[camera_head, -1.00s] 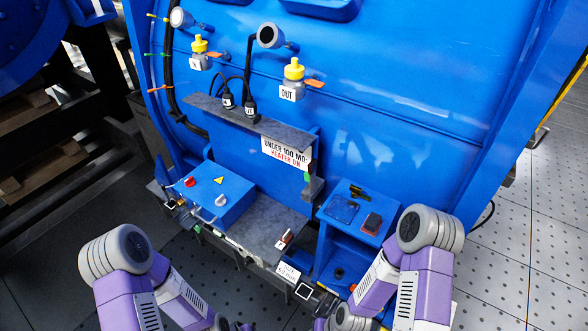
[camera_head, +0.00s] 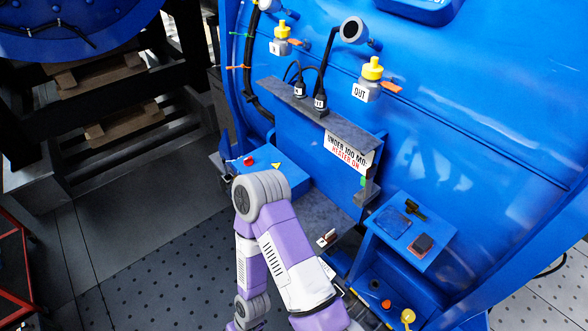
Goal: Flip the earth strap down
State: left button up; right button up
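I cannot tell for certain which part is the earth strap. A small green piece (camera_head: 363,182) sits at the right end of the grey bracket beside the heater sign (camera_head: 348,152). A small light-coloured part with a red mark (camera_head: 327,239) lies lower down, behind my arm. Neither gripper shows.
The blue motor housing (camera_head: 450,100) fills the right. A grey ledge (camera_head: 290,98) carries two black plugs. A blue stand (camera_head: 440,258) holds a dark pad and a small device, with a yellow knob (camera_head: 408,316) below. Dark floor is open at the lower left.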

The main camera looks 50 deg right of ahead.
aim_at(366, 181)
jog(key=u, duration=0.7)
jog(key=i, duration=2.2)
jog(key=z, duration=3.6)
jog(key=k, duration=0.35)
jog(key=z, duration=0.2)
jog(key=i, duration=0.8)
jog(key=u, duration=0.25)
